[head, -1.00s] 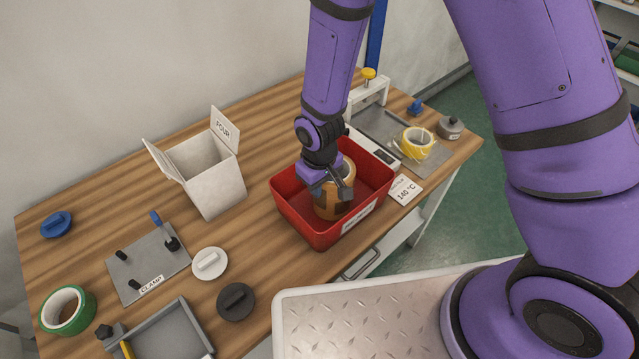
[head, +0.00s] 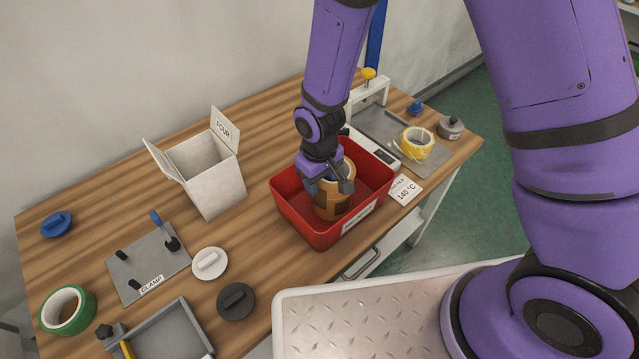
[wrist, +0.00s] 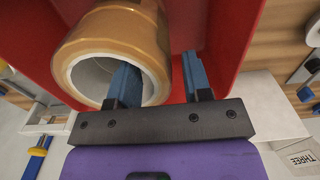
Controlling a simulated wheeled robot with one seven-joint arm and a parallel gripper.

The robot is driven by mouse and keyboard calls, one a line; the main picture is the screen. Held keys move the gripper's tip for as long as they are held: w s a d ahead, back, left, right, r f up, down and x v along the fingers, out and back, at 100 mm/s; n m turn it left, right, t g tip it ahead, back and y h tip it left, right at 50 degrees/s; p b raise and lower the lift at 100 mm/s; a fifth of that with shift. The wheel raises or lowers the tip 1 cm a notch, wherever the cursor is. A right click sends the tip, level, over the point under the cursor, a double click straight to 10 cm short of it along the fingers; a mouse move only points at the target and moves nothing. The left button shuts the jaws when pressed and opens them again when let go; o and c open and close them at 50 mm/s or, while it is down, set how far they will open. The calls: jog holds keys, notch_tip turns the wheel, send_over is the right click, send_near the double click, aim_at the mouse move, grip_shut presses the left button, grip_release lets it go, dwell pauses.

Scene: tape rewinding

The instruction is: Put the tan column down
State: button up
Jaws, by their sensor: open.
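The tan column (head: 333,199), a stack of brown tape rolls with a white core, stands in the red bin (head: 289,215). In the wrist view the column (wrist: 113,38) shows its white-lined hollow end. My gripper (head: 328,187) is open at the top of the column. In the wrist view one blue finger (wrist: 126,85) reaches into the hollow of the column and the other finger (wrist: 195,75) is outside it, over the red floor of the bin. The column wall lies between the fingers. I cannot tell whether either finger touches it.
A white box (head: 205,178) with raised flaps stands left of the bin. A clamp plate (head: 149,264), white disc (head: 210,263) and dark disc (head: 235,301) lie at the front left. Yellow tape (head: 416,142) lies at the right.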

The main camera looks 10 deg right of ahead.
notch_tip(320, 180, up, 10)
jog(key=s+d+r+m+t, duration=0.1)
jog(key=d+r+m, duration=0.1)
jog(key=d+r, duration=0.65)
jog(key=s+d+r+m+t, duration=0.1)
jog(key=s+d+r+t, duration=0.1)
jog(key=d+r, duration=0.65)
jog(key=s+d+r+m+t, duration=0.2)
jog(key=s+d+r, duration=0.5)
jog(key=s+r, duration=0.4)
jog(key=shift+s+d+r+m, duration=0.15)
jog(key=shift+s+r+m, duration=0.25)
jog(key=shift+s+m, duration=0.6)
